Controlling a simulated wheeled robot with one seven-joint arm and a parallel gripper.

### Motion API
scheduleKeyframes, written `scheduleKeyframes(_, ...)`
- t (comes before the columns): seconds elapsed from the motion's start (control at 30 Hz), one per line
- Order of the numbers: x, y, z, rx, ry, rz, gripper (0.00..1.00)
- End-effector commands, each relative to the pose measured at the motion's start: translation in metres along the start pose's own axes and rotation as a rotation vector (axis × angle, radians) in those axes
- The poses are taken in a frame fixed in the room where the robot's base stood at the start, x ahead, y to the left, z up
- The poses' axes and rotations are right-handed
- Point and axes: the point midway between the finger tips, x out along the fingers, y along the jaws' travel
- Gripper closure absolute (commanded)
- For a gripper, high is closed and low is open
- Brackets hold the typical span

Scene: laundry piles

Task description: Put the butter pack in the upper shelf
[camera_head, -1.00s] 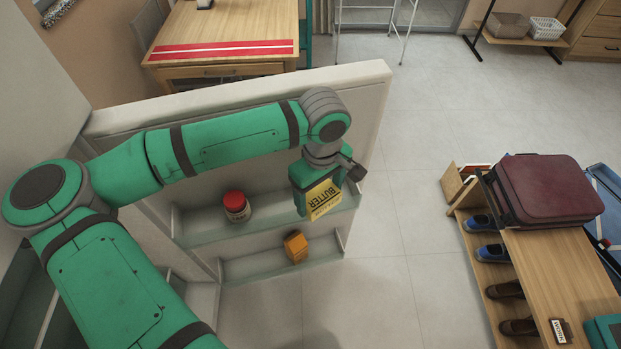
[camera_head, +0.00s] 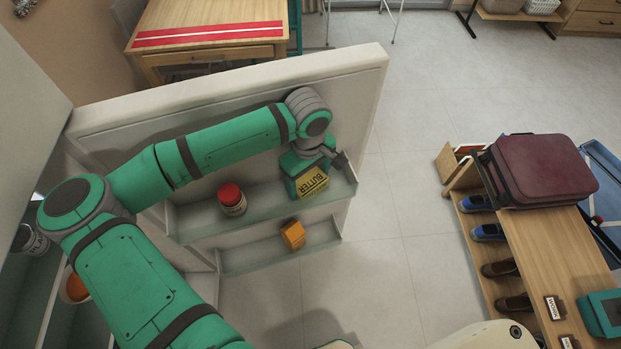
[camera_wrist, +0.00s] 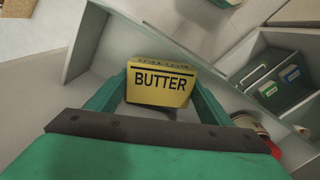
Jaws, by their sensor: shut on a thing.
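The yellow butter pack (camera_head: 313,183) is held in my gripper (camera_head: 304,180), over the right part of the upper door shelf (camera_head: 265,196). In the wrist view the butter pack (camera_wrist: 160,84) sits between the two green fingers, with its label facing the camera. The pack is at or just above the shelf; I cannot tell whether it touches the shelf floor. A red-lidded jar (camera_head: 231,199) stands on the same shelf, left of the pack. The lower door shelf (camera_head: 265,262) holds an orange box (camera_head: 293,234).
The open fridge door (camera_head: 240,92) stands behind my arm. At the right, a wooden shoe rack (camera_head: 535,255) bears a maroon suitcase (camera_head: 545,170). A wooden table (camera_head: 205,18) is behind the door. The tiled floor between door and rack is clear.

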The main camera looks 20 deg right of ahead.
Motion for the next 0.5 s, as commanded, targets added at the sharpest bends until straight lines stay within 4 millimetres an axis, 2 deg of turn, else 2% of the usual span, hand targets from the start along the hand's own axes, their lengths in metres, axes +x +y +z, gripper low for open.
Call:
scheduleKeyframes(0.37, 0.0033, 0.0004, -0.0007, 0.0, 0.002, 0.0, 0.55)
scheduleKeyframes(0.4, 0.0041, 0.0005, -0.0007, 0.0, 0.002, 0.0, 0.24)
scheduleKeyframes(0.47, 0.0038, 0.0003, -0.0009, -0.001, 0.002, 0.001, 0.09)
scheduleKeyframes(0.5, 0.0038, 0.0002, -0.001, -0.001, 0.001, 0.001, 0.07)
